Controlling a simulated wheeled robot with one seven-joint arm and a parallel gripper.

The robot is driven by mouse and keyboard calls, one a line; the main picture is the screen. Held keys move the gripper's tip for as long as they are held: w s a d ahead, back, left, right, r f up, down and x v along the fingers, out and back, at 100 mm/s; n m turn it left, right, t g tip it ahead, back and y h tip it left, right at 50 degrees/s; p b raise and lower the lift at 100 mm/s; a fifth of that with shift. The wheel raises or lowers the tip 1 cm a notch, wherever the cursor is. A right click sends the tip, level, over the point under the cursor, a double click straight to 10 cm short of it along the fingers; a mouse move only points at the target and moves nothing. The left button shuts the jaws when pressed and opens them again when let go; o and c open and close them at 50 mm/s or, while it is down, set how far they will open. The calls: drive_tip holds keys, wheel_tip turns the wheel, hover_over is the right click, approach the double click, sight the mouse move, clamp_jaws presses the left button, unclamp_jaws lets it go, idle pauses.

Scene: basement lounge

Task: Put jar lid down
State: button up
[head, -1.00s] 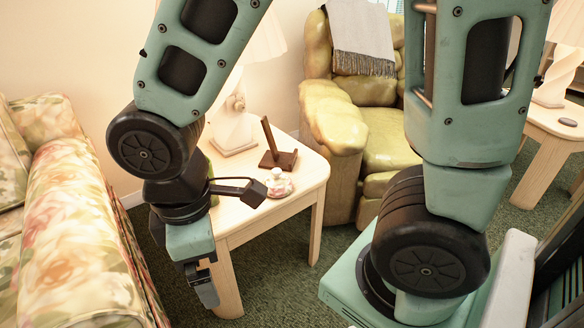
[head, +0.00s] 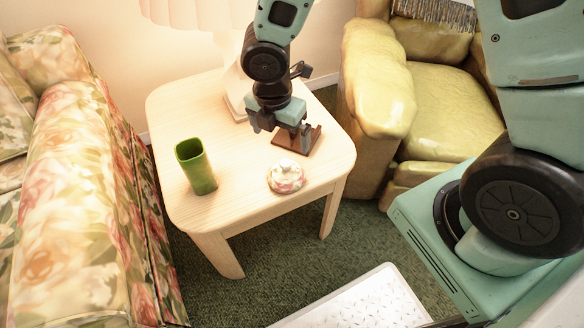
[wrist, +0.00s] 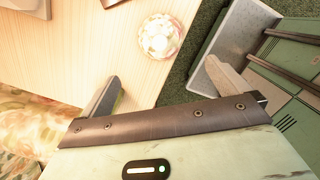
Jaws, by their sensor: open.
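The jar lid (head: 286,177), round with a pink and white floral pattern and a small knob on top, lies on the pale wooden side table (head: 238,207) near its front edge. It also shows in the wrist view (wrist: 160,37), apart from both fingers and beyond the gap between them. My gripper (head: 281,131) is open and empty. It is over the table, behind the lid in the head view, by the dark wooden stand. The wrist view shows the two fingers spread wide with nothing between them (wrist: 165,88).
A green cup-like vase (head: 197,168) stands at the table's left. The dark wooden stand (head: 309,140) is partly hidden by my gripper. A lamp (head: 236,103) stands at the back. A floral sofa (head: 75,200) is left, a yellow-green armchair (head: 445,110) right. The table's front left is clear.

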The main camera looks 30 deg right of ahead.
sight(286, 162)
drive_tip(key=f+b, duration=0.1)
drive_tip(key=f, duration=0.2)
drive_tip(key=f+b, duration=0.1)
drive_tip(key=f, duration=0.2)
drive_tip(key=f+b, duration=0.1)
drive_tip(key=f, duration=0.2)
drive_tip(key=shift+w+d+f, duration=0.25)
drive_tip(key=shift+w+d, duration=0.05)
drive_tip(key=shift+d, duration=0.1)
drive_tip(key=f, duration=0.1)
drive_tip(key=f+b, duration=0.1)
drive_tip(key=f, duration=0.1)
drive_tip(key=d+f+b, duration=0.1)
drive_tip(key=f, duration=0.1)
drive_tip(key=shift+w+f, duration=0.1)
drive_tip(key=shift+w, duration=0.2)
drive_tip(key=c, duration=1.2)
